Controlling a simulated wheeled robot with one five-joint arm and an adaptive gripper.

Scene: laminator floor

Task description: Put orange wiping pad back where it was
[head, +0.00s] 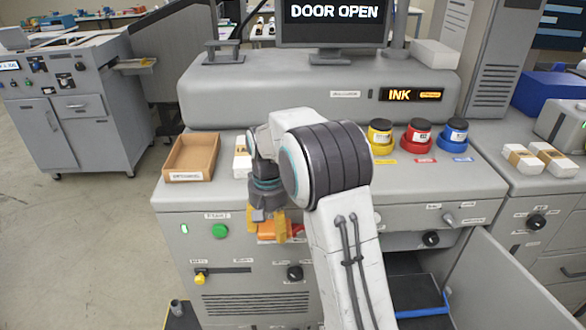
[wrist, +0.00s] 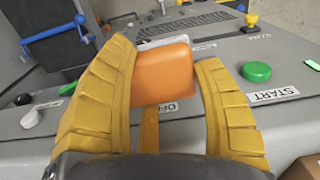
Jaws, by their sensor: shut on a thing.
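The orange wiping pad (wrist: 163,74) is a plain block between the two yellow fingers of my gripper (wrist: 165,58) in the wrist view. The fingers are shut on its sides. In the head view my gripper (head: 266,226) points down at the front edge of the grey machine (head: 330,95), right of the green button (head: 219,231). The pad (head: 265,231) shows in part between the fingers there. My arm hides part of the worktop and front panel. I cannot tell whether the pad touches the machine.
A brown tray (head: 192,157) sits left on the worktop. Yellow (head: 380,137), red (head: 417,137) and blue (head: 455,137) ink pots stand to the right. A cabinet door (head: 505,275) hangs open at lower right. The screen (head: 332,14) reads DOOR OPEN. Floor at left is clear.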

